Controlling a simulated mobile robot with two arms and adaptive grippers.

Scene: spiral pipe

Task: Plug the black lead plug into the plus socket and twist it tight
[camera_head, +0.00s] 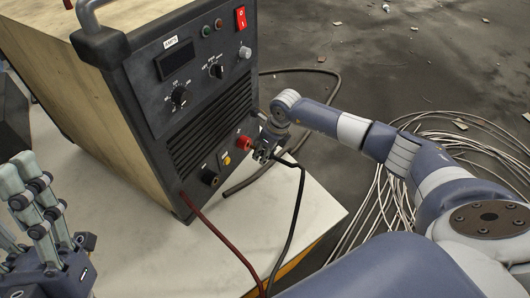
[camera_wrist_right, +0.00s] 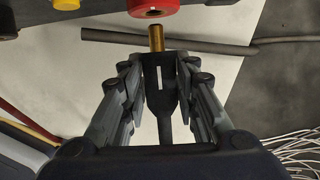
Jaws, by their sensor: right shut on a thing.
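The plus socket is the red ring on the welder's front panel (camera_head: 243,142), and it also shows at the top of the right wrist view (camera_wrist_right: 152,8). My right gripper (camera_head: 263,153) is in front of it, shut on the black lead plug (camera_wrist_right: 159,85). The plug's brass pin (camera_wrist_right: 156,38) points at the red socket. In the wrist view a small gap shows between pin tip and ring; their depth is hard to judge. The black lead (camera_head: 297,205) hangs from the plug across the table. My left gripper (camera_head: 40,215) is at lower left, empty, partly cut off.
The welder (camera_head: 150,120) stands on a pale table (camera_head: 310,220). A yellow fitting (camera_head: 226,158) and black socket (camera_head: 210,177) sit lower left of the red one. A red lead (camera_head: 222,237) crosses the table. A dark hose (camera_head: 250,178) lies behind my right gripper. Coiled wire (camera_head: 380,200) lies on the floor.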

